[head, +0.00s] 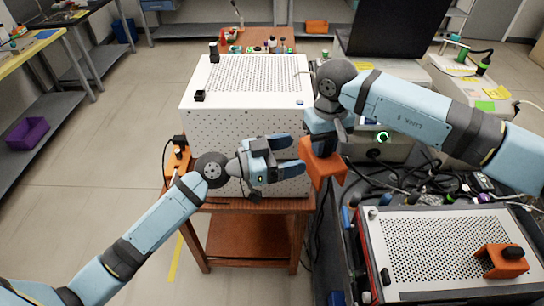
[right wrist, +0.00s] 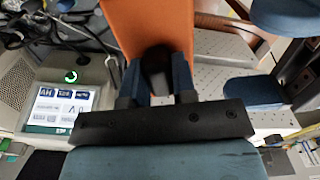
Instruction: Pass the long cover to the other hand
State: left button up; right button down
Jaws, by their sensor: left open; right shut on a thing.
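The long cover (head: 325,170) is an orange block held below my right gripper (head: 322,140), in front of the white perforated box's right edge. In the right wrist view, the orange cover (right wrist: 147,25) has a black knob (right wrist: 157,68), and my right gripper (right wrist: 157,82) is shut on this knob. My left gripper (head: 297,154) is open and empty, its fingers pointing right toward the cover. It is just left of the cover; whether they touch is unclear. Its two blue fingers show at the right in the right wrist view (right wrist: 255,92).
The white perforated box (head: 245,125) stands on a brown wooden table (head: 255,206). At lower right, another perforated box (head: 430,245) carries a similar orange cover (head: 503,264) with a black knob. Dark cables (head: 400,170) lie behind it.

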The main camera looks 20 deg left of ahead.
pick_arm(q)
jog(key=x, duration=0.7)
jog(key=shift+w+d, duration=0.15)
jog(key=shift+d, duration=0.05)
jog(key=shift+c, duration=0.2)
